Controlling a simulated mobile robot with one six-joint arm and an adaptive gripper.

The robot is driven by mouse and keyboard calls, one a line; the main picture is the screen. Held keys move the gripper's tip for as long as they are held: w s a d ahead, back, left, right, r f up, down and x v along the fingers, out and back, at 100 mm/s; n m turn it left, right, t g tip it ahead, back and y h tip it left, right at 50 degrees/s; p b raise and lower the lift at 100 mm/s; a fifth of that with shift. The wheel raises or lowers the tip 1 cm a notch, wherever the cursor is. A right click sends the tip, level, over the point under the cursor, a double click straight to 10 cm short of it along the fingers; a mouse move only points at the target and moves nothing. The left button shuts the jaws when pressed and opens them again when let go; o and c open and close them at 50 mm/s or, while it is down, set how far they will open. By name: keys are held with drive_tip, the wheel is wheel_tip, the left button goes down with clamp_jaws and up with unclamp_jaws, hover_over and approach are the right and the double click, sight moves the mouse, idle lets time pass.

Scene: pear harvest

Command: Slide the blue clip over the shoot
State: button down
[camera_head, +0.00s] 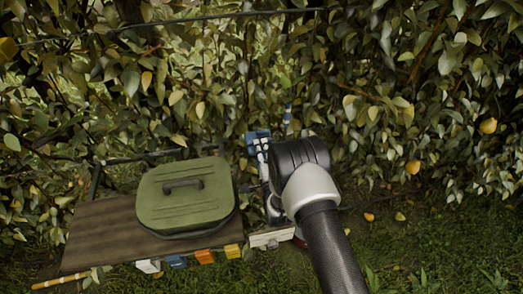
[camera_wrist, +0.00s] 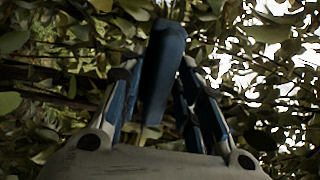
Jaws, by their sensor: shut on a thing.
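My gripper (camera_wrist: 160,72) is shut on the blue clip (camera_wrist: 164,60), a dark blue upright piece between the fingers in the wrist view. In the head view my gripper (camera_head: 263,153) is small and partly hidden by my arm, with a blue part (camera_head: 258,136) at its tip, against the foliage. A thin upright stem with a blue band (camera_head: 287,116) stands just right of it and may be the shoot. I cannot tell whether the clip touches it. No shoot can be clearly made out in the wrist view.
A green lidded box (camera_head: 186,207) stands on a brown wooden board (camera_head: 95,240) at the left. White, blue, orange and yellow pieces (camera_head: 204,257) line its front edge. Dense leaves and wires (camera_head: 150,156) surround my gripper. Yellow pears (camera_head: 488,126) hang at the right. Grass is open at lower right.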

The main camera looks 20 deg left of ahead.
drive_tip(key=w+d+b, duration=0.2)
drive_tip(key=w+d, duration=0.2)
drive_tip(key=d, duration=0.2)
drive_tip(key=shift+d, duration=0.4)
drive_tip(key=c, duration=1.5)
unclamp_jaws()
drive_tip(key=shift+w+d, duration=0.15)
drive_tip(key=v, duration=1.2)
